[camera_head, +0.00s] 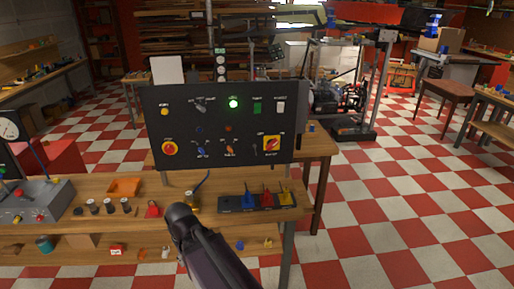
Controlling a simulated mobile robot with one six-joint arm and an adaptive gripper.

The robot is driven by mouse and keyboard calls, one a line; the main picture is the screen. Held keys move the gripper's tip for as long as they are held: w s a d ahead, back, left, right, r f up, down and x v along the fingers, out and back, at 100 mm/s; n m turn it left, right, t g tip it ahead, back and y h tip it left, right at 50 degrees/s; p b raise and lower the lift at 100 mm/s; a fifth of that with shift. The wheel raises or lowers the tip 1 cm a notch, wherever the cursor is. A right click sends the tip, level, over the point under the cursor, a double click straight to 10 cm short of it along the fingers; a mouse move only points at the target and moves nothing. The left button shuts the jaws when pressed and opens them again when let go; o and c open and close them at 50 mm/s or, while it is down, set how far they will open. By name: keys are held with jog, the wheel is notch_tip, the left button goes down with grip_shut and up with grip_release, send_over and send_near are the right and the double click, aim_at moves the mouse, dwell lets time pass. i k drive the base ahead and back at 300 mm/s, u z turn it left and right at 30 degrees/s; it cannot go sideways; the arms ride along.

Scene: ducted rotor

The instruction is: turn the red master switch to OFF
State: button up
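A dark control panel (218,125) stands upright on the back of a wooden workbench. The red master switch (270,144) seems to be the red knob on a yellow square plate at the panel's lower right. Small labels sit above it; they and the knob's exact angle are too small to read. A round yellow control with a red centre (169,148) is at the panel's lower left. My gripper (182,213) is at the end of my dark arm, low in front of the bench, below and left of the switch and apart from it. Its fingers cannot be made out.
A green light (233,104) glows on the panel among other knobs and buttons. A dark strip with blue, red and yellow pieces (255,200) lies on the bench below. An orange tray (125,187) and several small cylinders are left. Checkered floor (400,230) is open at right.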

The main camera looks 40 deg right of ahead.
aim_at(271, 143)
jog(key=z, duration=0.85)
jog(key=k, duration=0.1)
jog(key=u, duration=1.95)
jog(key=i, duration=0.9)
jog(key=z, duration=3.65)
jog(key=i, duration=0.1)
jog(key=u, duration=1.6)
